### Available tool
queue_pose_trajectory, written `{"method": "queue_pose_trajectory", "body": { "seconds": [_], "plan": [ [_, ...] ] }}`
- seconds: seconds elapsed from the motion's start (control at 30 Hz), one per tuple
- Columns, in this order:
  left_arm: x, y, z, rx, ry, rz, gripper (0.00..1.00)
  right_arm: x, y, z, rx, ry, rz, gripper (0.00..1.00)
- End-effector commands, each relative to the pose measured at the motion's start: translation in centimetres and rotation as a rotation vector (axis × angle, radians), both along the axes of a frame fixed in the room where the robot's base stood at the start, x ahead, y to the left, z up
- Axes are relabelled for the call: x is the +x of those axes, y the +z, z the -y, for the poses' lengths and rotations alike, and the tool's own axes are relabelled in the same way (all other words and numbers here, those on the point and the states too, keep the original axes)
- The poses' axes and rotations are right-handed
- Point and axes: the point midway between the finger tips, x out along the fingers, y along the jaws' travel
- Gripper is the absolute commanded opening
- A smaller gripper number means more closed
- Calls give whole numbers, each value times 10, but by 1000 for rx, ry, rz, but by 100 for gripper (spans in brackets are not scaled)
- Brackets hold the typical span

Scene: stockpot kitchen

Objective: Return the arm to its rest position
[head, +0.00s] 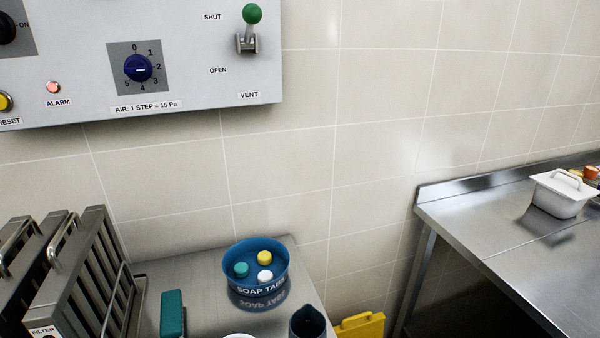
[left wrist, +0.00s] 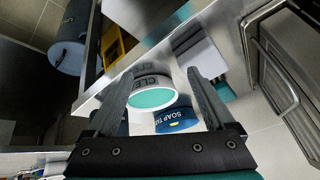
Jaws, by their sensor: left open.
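My left gripper (left wrist: 159,74) shows in the left wrist view. Its two dark fingers are spread wide apart with nothing held between them. Beyond the fingers, a white round container (left wrist: 152,92) with teal contents and partly readable dark lettering shows in the gap. Neither gripper shows in the head view, and my right gripper shows in no view.
In the head view, the soap bowl (head: 257,284) stands on a steel counter beside a dark jug (head: 307,323), a teal object (head: 172,314) and filters (head: 75,275). A control panel (head: 190,55) hangs above. A lidded white container (head: 560,195) is on the right table (head: 500,235).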

Motion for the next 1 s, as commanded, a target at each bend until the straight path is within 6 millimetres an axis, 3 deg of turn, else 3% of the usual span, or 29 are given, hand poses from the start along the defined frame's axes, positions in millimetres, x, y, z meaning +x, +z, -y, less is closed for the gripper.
{"method": "queue_pose_trajectory", "body": {
  "seconds": [0.2,0.37,0.63,0.83,1.0],
  "plan": [
    [-70,-29,16,-99,143,-238,87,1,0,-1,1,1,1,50],
    [-55,-78,15,-82,127,-243,87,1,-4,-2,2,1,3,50],
    [-57,-174,17,-77,120,-283,87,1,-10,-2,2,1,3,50],
    [-75,-247,15,-71,116,-316,87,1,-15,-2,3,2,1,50],
    [-102,-303,11,-65,112,-345,87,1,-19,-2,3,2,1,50]
  ]
}}
